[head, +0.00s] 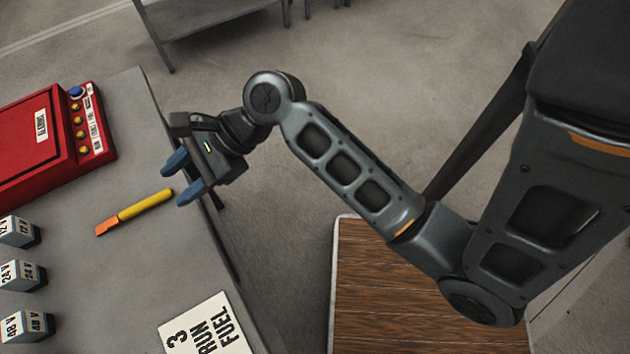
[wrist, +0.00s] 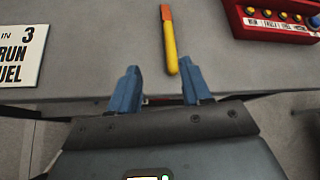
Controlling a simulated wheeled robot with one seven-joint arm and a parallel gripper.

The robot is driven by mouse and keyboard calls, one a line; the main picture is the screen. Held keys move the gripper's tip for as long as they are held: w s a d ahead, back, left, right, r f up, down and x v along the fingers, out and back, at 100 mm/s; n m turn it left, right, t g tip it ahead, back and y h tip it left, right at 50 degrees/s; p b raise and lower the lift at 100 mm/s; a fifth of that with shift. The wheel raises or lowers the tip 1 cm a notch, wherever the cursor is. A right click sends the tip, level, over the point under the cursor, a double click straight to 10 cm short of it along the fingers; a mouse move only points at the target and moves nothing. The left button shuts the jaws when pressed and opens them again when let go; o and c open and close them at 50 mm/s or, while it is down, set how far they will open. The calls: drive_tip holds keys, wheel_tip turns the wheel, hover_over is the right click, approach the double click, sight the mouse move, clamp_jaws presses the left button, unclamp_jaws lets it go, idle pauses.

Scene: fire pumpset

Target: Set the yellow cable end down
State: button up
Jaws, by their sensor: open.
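The yellow cable end (head: 146,205), a yellow rod with an orange flat tip, lies on the grey table near its right edge. It also shows in the wrist view (wrist: 170,50), with its yellow end toward me and its orange tip away. My gripper (head: 179,178) is open and empty, with blue fingers apart, over the table's edge just to the right of the rod. Nothing is between the fingers.
A red panel box (head: 45,145) with several buttons stands at the back left of the table (head: 110,275). Several voltage-labelled blocks (head: 22,275) sit at the left. A white sign reading "3 RUN FUEL" (head: 205,325) lies at the front. Bare table surrounds the rod.

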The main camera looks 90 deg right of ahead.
drive_tip(key=s+a+f+n+t+h, duration=0.1)
drive_tip(key=s+a+n+h, duration=0.15)
drive_tip(key=s+n, duration=0.4)
drive_tip(key=s+a+f+n+h, duration=0.1)
drive_tip(key=s+f+n+h, duration=0.15)
drive_tip(key=s+n, duration=0.4)
drive_tip(key=s+r+n+t, duration=0.3)
drive_tip(key=s+r+n, duration=0.7)
drive_tip(key=n, duration=0.3)
drive_tip(key=shift+a+r+n+t, duration=0.3)
drive_tip(key=shift+r+n, duration=0.1)
drive_tip(key=shift+r, duration=0.2)
drive_tip(key=shift+s, duration=0.1)
